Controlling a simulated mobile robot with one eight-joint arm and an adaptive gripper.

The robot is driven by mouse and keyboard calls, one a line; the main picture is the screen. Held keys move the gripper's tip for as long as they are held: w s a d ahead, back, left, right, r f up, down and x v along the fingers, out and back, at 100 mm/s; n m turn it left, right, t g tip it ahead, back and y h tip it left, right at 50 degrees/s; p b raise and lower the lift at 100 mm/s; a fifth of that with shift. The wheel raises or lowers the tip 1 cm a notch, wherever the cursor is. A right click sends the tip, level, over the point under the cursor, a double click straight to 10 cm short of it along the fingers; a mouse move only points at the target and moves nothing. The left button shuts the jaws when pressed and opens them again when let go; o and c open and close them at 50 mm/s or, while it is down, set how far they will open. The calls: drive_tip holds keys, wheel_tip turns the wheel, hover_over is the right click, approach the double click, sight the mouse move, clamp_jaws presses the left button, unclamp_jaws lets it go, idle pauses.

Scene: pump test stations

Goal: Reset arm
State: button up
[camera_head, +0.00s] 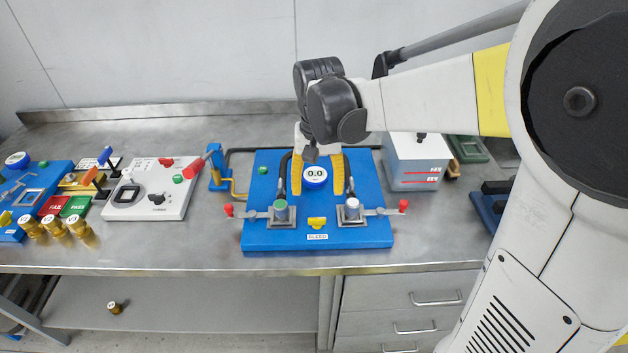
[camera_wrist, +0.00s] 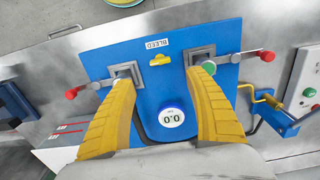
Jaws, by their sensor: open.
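My gripper (camera_head: 318,178) has two yellow fingers, spread wide apart with nothing between them. It hangs over the back part of the blue test panel (camera_head: 262,240). Between the fingers shows a round gauge (camera_head: 316,175) reading 0.0. In the wrist view the open gripper (camera_wrist: 163,100) has its fingertips near the two clamped fittings. The left fitting (camera_head: 280,209) is green-topped and the right fitting (camera_head: 352,208) is white-topped. Each has a lever with a red knob pointing outward. A yellow bleed knob (camera_head: 317,223) sits between them above the BLEED label.
To the left are a white control box (camera_head: 158,203), brass fittings (camera_head: 79,227) and red and green pads. A blue hand pump (camera_head: 215,172) stands beside the panel. A grey-white box (camera_head: 412,175) stands at right. The front left bench top (camera_head: 150,252) is clear.

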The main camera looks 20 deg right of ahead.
drive_tip(key=shift+s, duration=0.1)
drive_tip(key=s+r+n+t, duration=0.3)
drive_tip(key=s+r+t, duration=0.2)
drive_tip(key=s, duration=0.7)
drive_tip(key=shift+s+n+t, duration=0.35)
drive_tip(key=shift+n+t, duration=0.05)
drive_tip(key=shift+t, duration=0.7)
